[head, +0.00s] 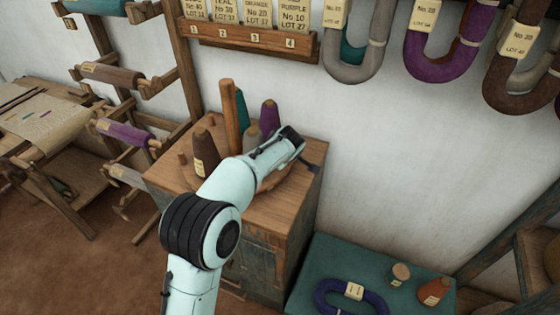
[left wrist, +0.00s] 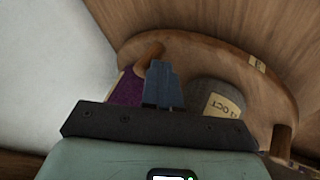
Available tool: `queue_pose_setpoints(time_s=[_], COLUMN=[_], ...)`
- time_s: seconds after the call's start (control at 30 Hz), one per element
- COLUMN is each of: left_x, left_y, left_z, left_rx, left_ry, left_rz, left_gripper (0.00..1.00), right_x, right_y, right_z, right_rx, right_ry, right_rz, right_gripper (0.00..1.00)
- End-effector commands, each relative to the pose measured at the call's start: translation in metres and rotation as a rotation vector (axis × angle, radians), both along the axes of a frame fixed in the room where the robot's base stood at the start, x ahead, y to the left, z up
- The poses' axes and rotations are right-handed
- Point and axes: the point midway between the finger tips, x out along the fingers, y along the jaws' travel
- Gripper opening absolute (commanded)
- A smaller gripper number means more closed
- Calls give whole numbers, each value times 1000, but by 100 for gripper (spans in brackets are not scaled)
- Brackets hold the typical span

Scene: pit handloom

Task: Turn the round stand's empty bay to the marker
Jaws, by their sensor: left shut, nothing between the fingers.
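The round stand is wooden and sits on a cabinet top; its rim shows in the head view (head: 284,184) and curves across the left wrist view (left wrist: 225,58). It carries a brown cone (head: 205,153), a teal cone (head: 241,110), a grey cone (head: 251,138) and a purple cone (head: 269,114). My left gripper (head: 312,168) is over the stand's right side, shut and empty. In the left wrist view its fingers (left wrist: 162,84) lie between the purple cone (left wrist: 127,88) and the grey cone (left wrist: 217,98); contact is unclear. My forearm hides much of the stand. My right gripper is out of view.
A tall wooden post (head: 229,115) rises by the cones. A small peg (head: 182,158) stands at the cabinet's left (head: 165,178). The white wall is close behind.

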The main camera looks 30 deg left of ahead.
Motion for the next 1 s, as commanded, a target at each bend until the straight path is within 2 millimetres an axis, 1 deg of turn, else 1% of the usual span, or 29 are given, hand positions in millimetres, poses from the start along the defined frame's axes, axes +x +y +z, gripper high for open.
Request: queue_pose_setpoints(time_s=[0.03,0.17,0.4,0.7,1.0], left_x=[6,19,41,66,87], left_y=[-2,-1,2,9,16], left_z=[1,2,3,4,2], left_rx=[2,1,1,-2,-2], left_ry=[-1,-1,-2,-3,-5], left_rz=[22,87,209,204,450], left_gripper=[0,0,0,0,0], right_x=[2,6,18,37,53], right_y=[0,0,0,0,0], right_z=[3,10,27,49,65], right_rx=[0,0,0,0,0], right_ry=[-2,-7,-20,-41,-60], right_rz=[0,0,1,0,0], right_gripper=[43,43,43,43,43])
